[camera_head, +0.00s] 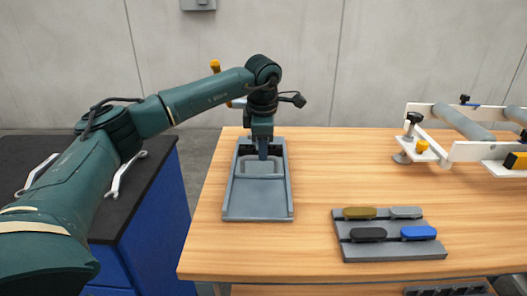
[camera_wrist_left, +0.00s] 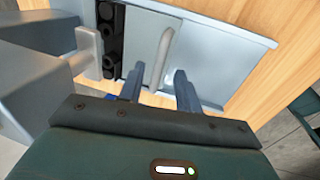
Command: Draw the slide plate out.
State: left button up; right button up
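The slide plate (camera_head: 258,192) is a flat grey plate in a grey frame with raised side rails, lying on the wooden table. It also shows in the left wrist view (camera_wrist_left: 205,50), with a pale raised bar-like handle (camera_wrist_left: 164,50) on it. My left gripper (camera_head: 263,157) points down over the far part of the plate. In the left wrist view its two fingers (camera_wrist_left: 158,80) are apart, one on each side of the handle, with gaps visible. Whether the fingertips reach down beside the handle is hard to tell. My right gripper is in neither view.
A grey tray (camera_head: 391,251) with several coloured pieces lies at the front right of the table. A white roller frame (camera_head: 455,150) stands at the back right. A dark-topped blue cabinet (camera_head: 150,205) with wrenches is on the left. The table between the plate and tray is clear.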

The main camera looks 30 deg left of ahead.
pick_arm(q)
jog(key=shift+w+a+f, duration=0.1)
jog(key=shift+w+f, duration=0.1)
jog(key=shift+f, duration=0.9)
grip_shut()
